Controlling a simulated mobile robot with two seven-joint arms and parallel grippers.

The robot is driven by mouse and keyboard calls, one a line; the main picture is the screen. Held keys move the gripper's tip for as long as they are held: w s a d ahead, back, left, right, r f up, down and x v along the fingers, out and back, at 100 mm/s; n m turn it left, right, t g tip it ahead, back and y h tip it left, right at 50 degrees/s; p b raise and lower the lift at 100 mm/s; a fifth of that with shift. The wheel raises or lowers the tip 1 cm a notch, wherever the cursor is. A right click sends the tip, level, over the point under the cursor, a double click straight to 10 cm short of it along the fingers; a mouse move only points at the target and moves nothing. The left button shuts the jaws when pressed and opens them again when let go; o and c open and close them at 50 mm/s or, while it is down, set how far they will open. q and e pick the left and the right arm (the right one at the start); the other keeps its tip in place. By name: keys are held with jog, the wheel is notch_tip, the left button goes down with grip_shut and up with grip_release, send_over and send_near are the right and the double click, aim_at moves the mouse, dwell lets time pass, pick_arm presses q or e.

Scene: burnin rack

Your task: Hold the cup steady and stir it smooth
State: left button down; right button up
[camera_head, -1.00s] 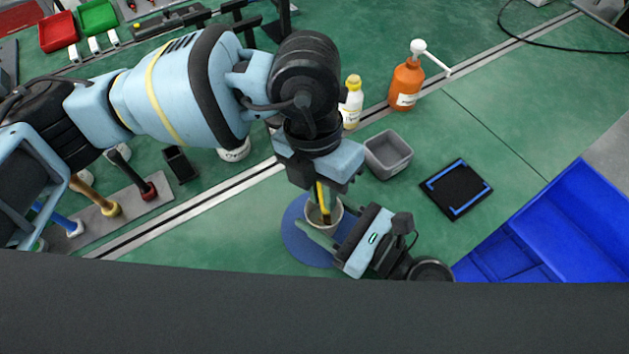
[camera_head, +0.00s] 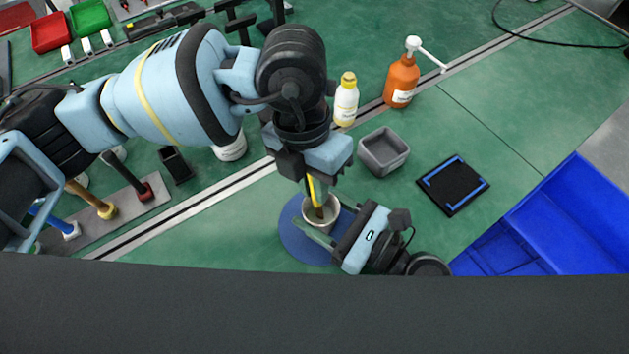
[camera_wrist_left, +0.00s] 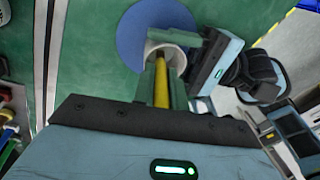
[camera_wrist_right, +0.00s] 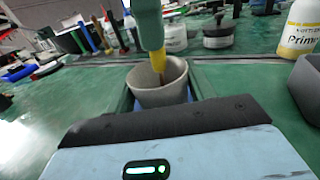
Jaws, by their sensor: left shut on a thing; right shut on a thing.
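A pale cup (camera_head: 330,222) stands upright on a round blue mat (camera_head: 297,240) in the head view. My right gripper (camera_head: 322,228) is shut on the cup from the front right; the right wrist view shows the cup (camera_wrist_right: 158,95) between its fingers. My left gripper (camera_head: 314,180) is above the cup, shut on a yellow stirrer (camera_head: 318,193) that points down into it. In the left wrist view the stirrer (camera_wrist_left: 161,85) runs between the green fingers towards the cup (camera_wrist_left: 180,58). The right wrist view shows the stirrer's tip (camera_wrist_right: 160,72) inside the cup; the contents are hidden.
A grey open bin (camera_head: 384,152), a white bottle with yellow cap (camera_head: 346,103) and an orange pump bottle (camera_head: 401,82) stand behind the cup. A black pad (camera_head: 453,186) and a large blue crate (camera_head: 560,220) are to the right. A tool rack (camera_head: 125,203) is at left.

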pick_arm(q)
jog(key=shift+w+a+r, duration=0.15)
jog(key=shift+w+r, duration=0.05)
jog(key=shift+r, duration=1)
jog(key=shift+w+a+r, duration=0.1)
jog(key=shift+w+r, duration=0.05)
jog(key=shift+r, duration=1.05)
jog(key=shift+w+a+r, duration=0.15)
jog(key=shift+w+r, duration=0.05)
jog(key=shift+r, duration=1)
jog(key=shift+r, duration=2.5)
pick_arm(e)
jog(key=o, duration=1.1)
jog(key=shift+c, duration=0.2)
